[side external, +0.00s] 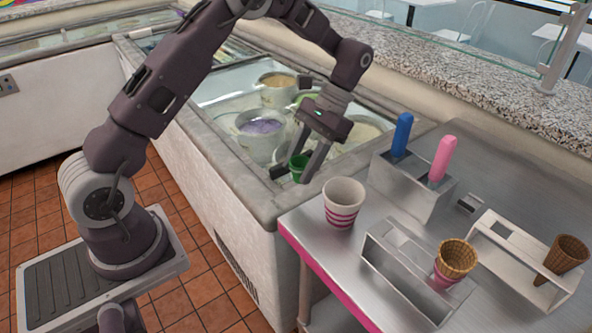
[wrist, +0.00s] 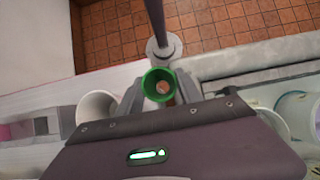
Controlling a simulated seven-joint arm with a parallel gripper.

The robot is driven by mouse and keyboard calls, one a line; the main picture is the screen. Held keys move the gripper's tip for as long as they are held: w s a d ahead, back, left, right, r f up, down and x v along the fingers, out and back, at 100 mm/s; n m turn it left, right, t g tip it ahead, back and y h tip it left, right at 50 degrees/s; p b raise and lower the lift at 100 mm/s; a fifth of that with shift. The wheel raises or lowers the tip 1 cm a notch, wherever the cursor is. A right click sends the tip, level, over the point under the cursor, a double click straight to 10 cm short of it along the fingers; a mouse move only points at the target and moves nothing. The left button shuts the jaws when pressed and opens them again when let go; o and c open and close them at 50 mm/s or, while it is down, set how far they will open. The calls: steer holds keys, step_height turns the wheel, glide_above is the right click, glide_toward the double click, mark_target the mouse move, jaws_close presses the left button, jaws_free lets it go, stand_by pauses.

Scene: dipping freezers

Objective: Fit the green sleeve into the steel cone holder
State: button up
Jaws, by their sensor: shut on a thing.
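The green sleeve (side external: 298,165) is held between the fingers of my gripper (side external: 297,173), over the freezer's near rim. In the wrist view the green sleeve (wrist: 158,85) shows its round open top between the two fingers. The steel cone holder (side external: 400,275) stands on the steel counter, to the right of and lower than my gripper. A waffle cone (side external: 457,258) in a pink sleeve (side external: 444,281) sits in its right end. The holder's left end shows no cone or sleeve. The gripper and sleeve are apart from the holder.
A striped paper cup (side external: 343,203) stands between my gripper and the holder. Behind is a steel box (side external: 412,188) with a blue-handled (side external: 402,134) and a pink-handled tool (side external: 442,158). A second, pale holder (side external: 520,262) with a waffle cone (side external: 562,258) is at right. Ice cream tubs (side external: 261,136) fill the freezer.

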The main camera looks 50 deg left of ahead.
steer(key=w+d+r+n+t+h, duration=0.1)
steer(key=d+r+n+t+h, duration=0.1)
steer(key=d+r+n, duration=0.5)
steer(key=w+d+r+n+t+h, duration=0.1)
steer(key=d+r+n+t+h, duration=0.2)
steer(key=d+r+n, duration=0.5)
steer(key=d+h, duration=0.1)
steer(key=d, duration=0.7)
steer(key=shift+w+d+r, duration=0.15)
steer(key=shift+w+r, duration=0.2)
steer(key=shift+f, duration=2.9)
steer(key=shift+f, duration=4.1)
steer(key=o, duration=1.4)
steer(key=shift+c, duration=0.2)
